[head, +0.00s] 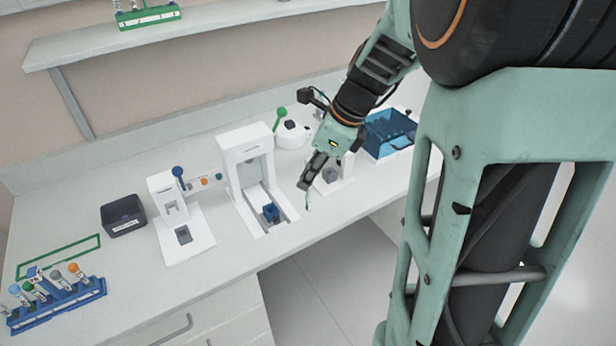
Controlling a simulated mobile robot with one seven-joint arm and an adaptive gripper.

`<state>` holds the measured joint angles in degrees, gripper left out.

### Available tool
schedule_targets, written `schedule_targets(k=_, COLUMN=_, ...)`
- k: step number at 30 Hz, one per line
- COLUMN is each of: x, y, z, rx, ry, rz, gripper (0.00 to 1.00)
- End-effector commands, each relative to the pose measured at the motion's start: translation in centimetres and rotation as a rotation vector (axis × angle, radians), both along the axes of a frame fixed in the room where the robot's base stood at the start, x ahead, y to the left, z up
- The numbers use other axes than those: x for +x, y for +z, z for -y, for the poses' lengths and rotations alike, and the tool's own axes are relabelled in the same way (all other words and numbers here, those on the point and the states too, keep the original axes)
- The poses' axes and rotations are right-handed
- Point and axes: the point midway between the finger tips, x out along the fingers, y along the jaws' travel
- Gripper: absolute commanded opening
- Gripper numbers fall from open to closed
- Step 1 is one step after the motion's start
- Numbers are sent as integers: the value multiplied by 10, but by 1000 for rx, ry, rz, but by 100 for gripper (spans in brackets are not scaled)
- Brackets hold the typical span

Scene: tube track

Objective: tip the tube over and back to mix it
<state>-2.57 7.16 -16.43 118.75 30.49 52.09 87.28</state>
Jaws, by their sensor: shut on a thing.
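My gripper (307,186) is over the right part of the bench, near its front edge, pointing down. It is shut on a small, thin tube (308,201) that shows just below the fingertips with a greenish tint. The tube is close to the white device with a grey block; whether it touches anything is too small to tell. Most of the tube is hidden by the fingers, so its cap and exact tilt cannot be made out.
A white frame device (244,160) with a blue holder (271,212) stands left of my gripper. Further left are a smaller white device (183,225), a dark box (123,215) and a blue rack (57,306) of several tubes. A blue bin (388,133) stands right.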

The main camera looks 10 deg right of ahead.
Motion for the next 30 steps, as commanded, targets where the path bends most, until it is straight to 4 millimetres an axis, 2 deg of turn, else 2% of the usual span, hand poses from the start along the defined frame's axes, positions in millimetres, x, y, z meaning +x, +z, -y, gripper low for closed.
schedule_targets(k=12, x=1, y=65, z=0, rx=1, ry=-1, rz=5, gripper=0)
schedule_targets(k=18, x=1, y=89, z=0, rx=1, ry=0, rz=3, gripper=0)
schedule_targets(k=30, x=0, y=94, z=-1, rx=1, ry=0, rz=0, gripper=0)
